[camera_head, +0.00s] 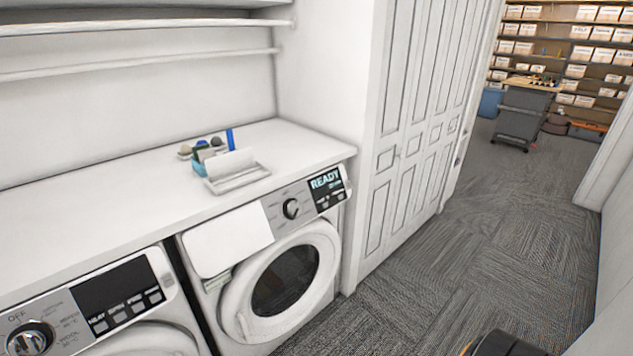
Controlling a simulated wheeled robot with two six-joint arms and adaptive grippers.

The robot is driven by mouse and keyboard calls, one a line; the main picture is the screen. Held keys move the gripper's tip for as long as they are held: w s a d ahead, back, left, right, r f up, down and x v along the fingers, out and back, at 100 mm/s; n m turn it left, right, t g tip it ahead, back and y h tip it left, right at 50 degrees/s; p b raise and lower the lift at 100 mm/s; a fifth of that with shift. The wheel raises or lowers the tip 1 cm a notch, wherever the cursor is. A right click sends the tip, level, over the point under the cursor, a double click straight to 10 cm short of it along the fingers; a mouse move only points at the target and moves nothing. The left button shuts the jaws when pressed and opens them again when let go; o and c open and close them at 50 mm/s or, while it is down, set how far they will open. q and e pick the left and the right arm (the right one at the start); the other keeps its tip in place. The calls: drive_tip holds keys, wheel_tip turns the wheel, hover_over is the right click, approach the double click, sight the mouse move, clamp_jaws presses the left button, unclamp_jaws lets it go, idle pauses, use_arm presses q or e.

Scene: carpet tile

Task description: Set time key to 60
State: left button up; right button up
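The right front-load machine (238,262) stands under the white counter, its round door (285,280) shut. Its lit display (325,181) reads READY, with a smaller unreadable line below. Small keys (331,200) sit under the display, too small to read. The left machine has a dark blank display (112,285), several labelled keys (125,311) that are hard to read, and a large dial (29,340) marked OFF. I cannot make out a time key or a value of 60. Neither gripper is in view.
The white counter (90,205) holds a tray (238,177) and small items with a blue bottle (230,138). White folding doors (415,130) stand right of the machines. Grey carpet (480,250) is open toward a cart (522,115) and shelves of boxes (590,50).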

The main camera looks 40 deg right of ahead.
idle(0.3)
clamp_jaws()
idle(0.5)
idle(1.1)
